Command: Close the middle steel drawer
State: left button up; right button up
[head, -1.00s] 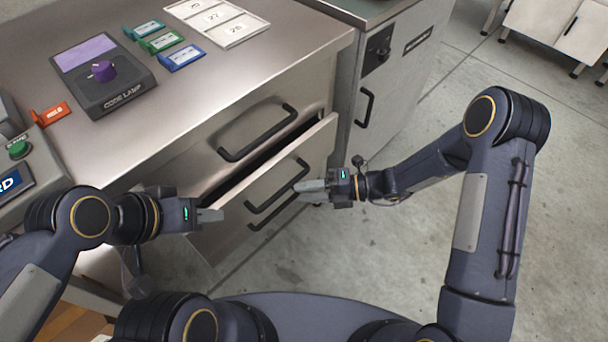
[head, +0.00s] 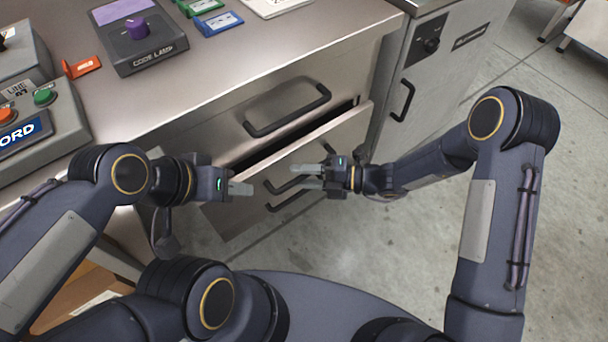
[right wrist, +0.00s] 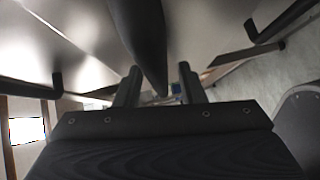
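The middle steel drawer (head: 325,137) stands partly pulled out below the worktop, with a dark gap behind its top edge. Its black bar handle (head: 275,187) is on the front face, partly hidden by my right gripper. My right gripper (head: 308,176) is at the handle, its two fingers apart. In the right wrist view the right gripper (right wrist: 160,88) also shows spread fingers, with a dark bar running between them; contact is unclear. My left gripper (head: 242,189) is near the drawer's left end, seemingly empty; its finger gap cannot be made out.
The shut upper drawer has its own black handle (head: 288,112). A code lamp box (head: 140,38), a red tag (head: 82,67) and a button panel (head: 40,110) sit on the worktop. A steel cabinet (head: 440,75) stands to the right. Floor at right is open.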

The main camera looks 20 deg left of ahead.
aim_at(296, 163)
grip_shut()
jog(key=w+a, duration=0.2)
jog(key=a, duration=0.1)
jog(key=shift+w+a+p, duration=0.2)
jog(key=shift+w+p, duration=0.1)
jog(key=shift+w, duration=0.1)
grip_release()
jog(key=shift+a, duration=0.1)
jog(key=w+d+r+p, duration=0.1)
jog(key=d, duration=0.6)
jog(key=shift+d, duration=0.35)
